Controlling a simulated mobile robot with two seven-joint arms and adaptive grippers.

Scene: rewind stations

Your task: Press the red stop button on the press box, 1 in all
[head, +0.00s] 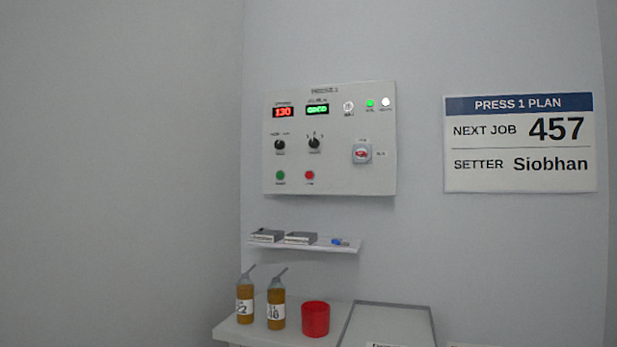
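The press box (330,180) is a light grey panel on the back wall, labelled PRESS 1. The red stop button (309,175) is a small round button low on the panel. A green button (280,175) sits to its left. Two black knobs are above them, and a red handle on a grey plate (362,153) is to the right. The panel has a red display (283,112) reading 130 and a green display (317,109). A small green lamp (370,103) is lit at upper right. Neither of my grippers is in view.
A narrow shelf (345,247) below the box holds two dark-topped boxes and a small blue item. A table (236,328) below carries two amber bottles, a red cup (315,319) and a grey-framed tray (433,322). A sign (519,143) hangs at right.

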